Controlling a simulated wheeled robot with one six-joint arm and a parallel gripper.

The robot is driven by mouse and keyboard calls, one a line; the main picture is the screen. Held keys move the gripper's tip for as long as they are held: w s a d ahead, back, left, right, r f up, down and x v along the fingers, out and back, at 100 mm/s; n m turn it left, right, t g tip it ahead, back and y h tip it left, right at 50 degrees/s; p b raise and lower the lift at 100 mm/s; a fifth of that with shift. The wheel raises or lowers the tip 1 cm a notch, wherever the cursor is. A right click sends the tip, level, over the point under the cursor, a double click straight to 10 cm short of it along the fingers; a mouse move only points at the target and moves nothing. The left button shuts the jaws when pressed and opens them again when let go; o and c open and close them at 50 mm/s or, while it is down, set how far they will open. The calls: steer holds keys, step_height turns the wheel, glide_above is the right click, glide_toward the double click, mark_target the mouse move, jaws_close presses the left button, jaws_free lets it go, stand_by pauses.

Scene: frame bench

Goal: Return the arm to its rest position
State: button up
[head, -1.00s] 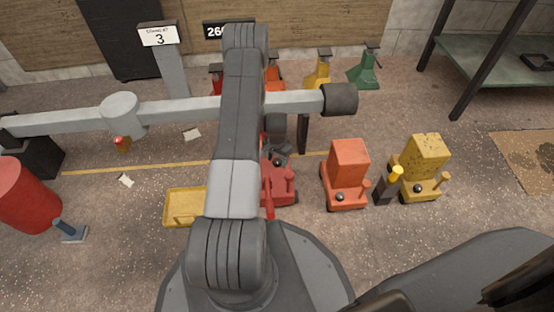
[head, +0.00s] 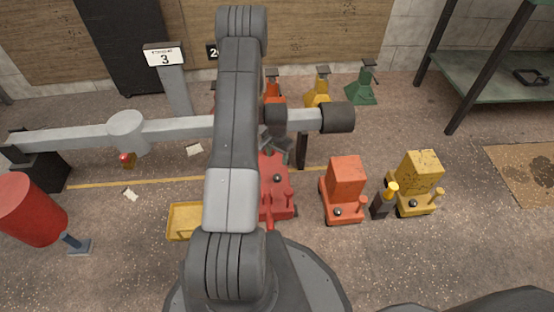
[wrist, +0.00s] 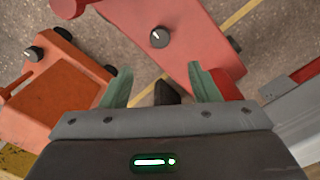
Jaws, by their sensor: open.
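My arm rises through the middle of the head view and hides part of the floor behind it. My gripper (head: 276,142) shows only partly beside the arm, above a red wheeled machine (head: 275,182). In the wrist view my gripper (wrist: 161,86) has two greenish fingers spread apart with nothing between them. The red machine (wrist: 160,38) lies beyond the fingertips there, and an orange machine (wrist: 48,90) is at the left. I cannot tell the exact height of the gripper above the red machine.
A grey horizontal beam (head: 75,138) crosses behind my arm. The orange machine (head: 345,172), a yellow machine (head: 418,172) and a small post (head: 381,205) stand right. A yellow tray (head: 184,220) and red drum (head: 30,208) are left. Several coloured jacks and a green-topped bench (head: 495,75) stand farther back.

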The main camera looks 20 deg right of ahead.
mark_target(277, 177)
steer(key=shift+r, duration=0.2)
step_height(277, 177, down, 14)
steer(key=b, duration=0.5)
steer(key=shift+r, duration=0.1)
steer(key=shift+r, duration=0.1)
stand_by(0.3)
